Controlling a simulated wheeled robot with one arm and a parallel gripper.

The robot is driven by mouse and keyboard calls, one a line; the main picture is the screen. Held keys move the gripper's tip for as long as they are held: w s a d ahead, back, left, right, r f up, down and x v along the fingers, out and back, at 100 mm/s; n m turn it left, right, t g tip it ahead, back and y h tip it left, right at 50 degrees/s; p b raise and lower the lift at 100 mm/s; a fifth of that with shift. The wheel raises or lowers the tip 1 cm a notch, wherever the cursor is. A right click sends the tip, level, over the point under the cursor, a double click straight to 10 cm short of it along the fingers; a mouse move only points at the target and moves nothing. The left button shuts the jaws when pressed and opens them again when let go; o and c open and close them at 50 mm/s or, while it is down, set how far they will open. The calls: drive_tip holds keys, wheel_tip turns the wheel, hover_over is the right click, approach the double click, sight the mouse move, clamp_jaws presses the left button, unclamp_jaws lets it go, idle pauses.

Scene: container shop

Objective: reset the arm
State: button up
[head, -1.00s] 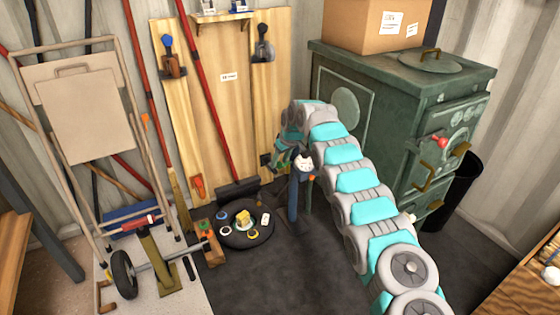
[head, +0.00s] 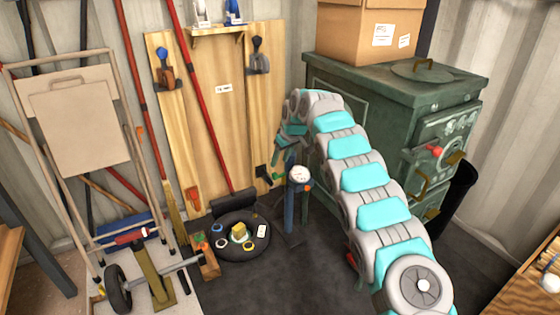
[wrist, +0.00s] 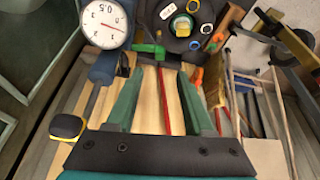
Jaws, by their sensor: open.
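My arm reaches from the lower right to the middle of the head view. My gripper (head: 284,150) is at its far end, partly hidden by the arm, in front of the wooden wall board and left of the green stove. In the wrist view my gripper (wrist: 160,78) shows two green fingers spread wide apart, with nothing between them. Beyond them are the wooden board and a red pole. A blue post with a round white gauge (head: 299,175) stands just below my gripper; the gauge also shows at the wrist view's upper left (wrist: 103,22).
The green stove (head: 345,105) with a cardboard box (head: 368,32) on top stands close right of my arm. A round black tray (head: 258,251) with small items is on the floor. A folding cart (head: 75,200) stands left. Dark floor in front is clear.

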drive_tip(key=s+d+r+m+g+h, duration=0.1)
drive_tip(key=s+d+r+m, duration=0.1)
drive_tip(key=s+d+r, duration=0.35)
drive_tip(key=s+d+r+m+h, duration=0.1)
drive_tip(key=s+d+r+m, duration=0.1)
drive_tip(key=s+d, duration=0.65)
drive_tip(key=s+d+r+m+g+h, duration=0.15)
drive_tip(key=s+d+r, duration=0.3)
drive_tip(key=s, duration=0.45)
drive_tip(key=s+d+f+m+g, duration=0.1)
drive_tip(key=s+f, duration=0.1)
drive_tip(key=s, duration=1.8)
drive_tip(key=s+d+f+m+g+p, duration=0.1)
drive_tip(key=s+d+f+m, duration=0.1)
drive_tip(key=s, duration=1.7)
drive_tip(key=shift+s+d+f+p, duration=0.2)
drive_tip(key=shift+s+f+p, duration=0.15)
drive_tip(key=shift+f, duration=0.2)
